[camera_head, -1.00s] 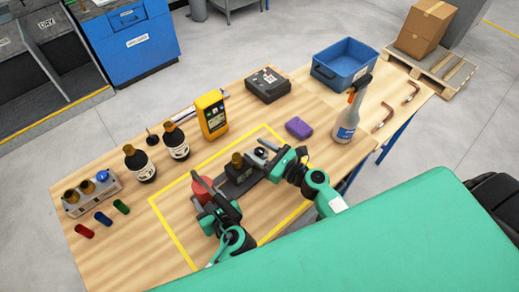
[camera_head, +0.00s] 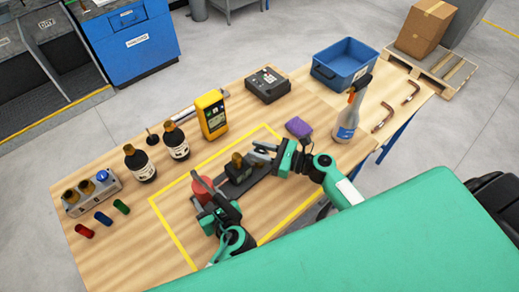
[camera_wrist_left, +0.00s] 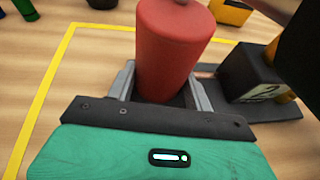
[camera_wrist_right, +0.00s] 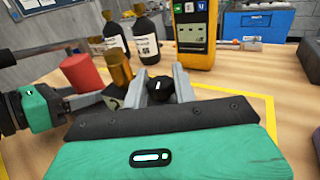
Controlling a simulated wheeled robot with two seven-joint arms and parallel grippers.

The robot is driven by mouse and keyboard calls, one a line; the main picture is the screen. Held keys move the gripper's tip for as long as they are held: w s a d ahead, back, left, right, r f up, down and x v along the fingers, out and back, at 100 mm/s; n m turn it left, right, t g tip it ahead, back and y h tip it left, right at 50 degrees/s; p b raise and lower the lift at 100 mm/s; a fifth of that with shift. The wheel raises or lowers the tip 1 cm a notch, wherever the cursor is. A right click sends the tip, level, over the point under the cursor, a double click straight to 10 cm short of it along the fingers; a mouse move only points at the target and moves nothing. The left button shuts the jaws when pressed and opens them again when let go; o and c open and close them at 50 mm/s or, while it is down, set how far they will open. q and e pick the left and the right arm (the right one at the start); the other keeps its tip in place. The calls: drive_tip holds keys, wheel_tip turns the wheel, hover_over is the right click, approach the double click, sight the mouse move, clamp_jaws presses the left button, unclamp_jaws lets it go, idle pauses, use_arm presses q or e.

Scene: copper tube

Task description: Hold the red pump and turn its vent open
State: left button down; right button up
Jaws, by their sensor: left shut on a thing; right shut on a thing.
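The red pump's red cylinder (camera_head: 201,190) stands upright inside the yellow outline, on a dark base with a brass fitting (camera_head: 237,160). My left gripper (camera_wrist_left: 162,88) is shut around the lower part of the cylinder, one finger on each side. In the right wrist view the cylinder (camera_wrist_right: 84,73) and fitting (camera_wrist_right: 119,74) show left of my right gripper (camera_wrist_right: 165,88). That gripper is shut on the black vent knob (camera_wrist_right: 159,88), which has a white mark on its face. In the head view my right gripper (camera_head: 262,152) largely hides the knob.
Dark bottles (camera_head: 139,164) and a yellow meter (camera_head: 211,114) stand behind the pump. A purple sponge (camera_head: 298,127) and a spray bottle (camera_head: 347,118) are to the right. A blue bin (camera_head: 345,66) is at the back right.

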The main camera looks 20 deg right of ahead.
drive_tip(key=shift+n+g+y, duration=1)
drive_tip(key=shift+n+g, duration=0.2)
drive_tip(key=shift+g, duration=0.2)
drive_tip(key=o, duration=0.9)
drive_tip(key=shift+o, duration=0.2)
drive_tip(key=shift+d, duration=0.1)
drive_tip(key=v, duration=1.2)
drive_tip(key=shift+w, duration=0.2)
